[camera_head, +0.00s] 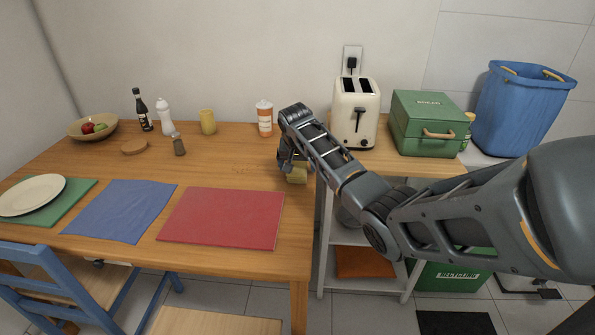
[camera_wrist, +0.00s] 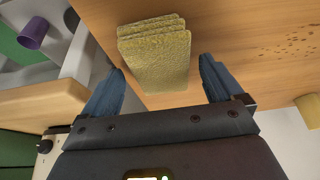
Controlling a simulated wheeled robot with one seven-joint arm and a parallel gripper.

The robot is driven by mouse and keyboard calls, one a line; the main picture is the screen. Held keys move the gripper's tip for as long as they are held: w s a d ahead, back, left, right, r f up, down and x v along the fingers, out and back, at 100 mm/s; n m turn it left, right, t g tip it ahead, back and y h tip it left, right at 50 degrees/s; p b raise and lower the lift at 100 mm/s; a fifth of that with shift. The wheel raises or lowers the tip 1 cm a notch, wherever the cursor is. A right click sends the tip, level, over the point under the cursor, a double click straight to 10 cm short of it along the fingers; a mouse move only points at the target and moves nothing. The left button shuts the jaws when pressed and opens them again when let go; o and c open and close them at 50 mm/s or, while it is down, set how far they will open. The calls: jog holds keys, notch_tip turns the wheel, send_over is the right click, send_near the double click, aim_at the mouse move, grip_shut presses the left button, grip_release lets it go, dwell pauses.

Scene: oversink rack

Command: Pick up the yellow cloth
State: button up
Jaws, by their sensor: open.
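The yellow cloth (camera_wrist: 157,62) is a folded, layered, textured stack lying on the wooden table in the wrist view. In the head view the cloth (camera_head: 297,176) shows just below my gripper, near the table's right edge, partly covered by it. My gripper (camera_wrist: 162,80) is open, with one blue finger on each side of the cloth's near end. Whether the fingers touch the cloth cannot be told. In the head view my gripper (camera_head: 292,160) points down at the table, and its fingertips are hard to make out.
The wooden table (camera_head: 235,172) has brown crumbs beside the cloth. A red placemat (camera_head: 222,217) lies at the front left of my gripper. A toaster (camera_head: 356,112) and a green box (camera_head: 428,122) stand on the side unit to the right.

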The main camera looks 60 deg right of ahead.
jog(key=shift+f, duration=0.15)
dwell(0.3)
jog(key=shift+c, duration=0.4)
jog(key=c, duration=1)
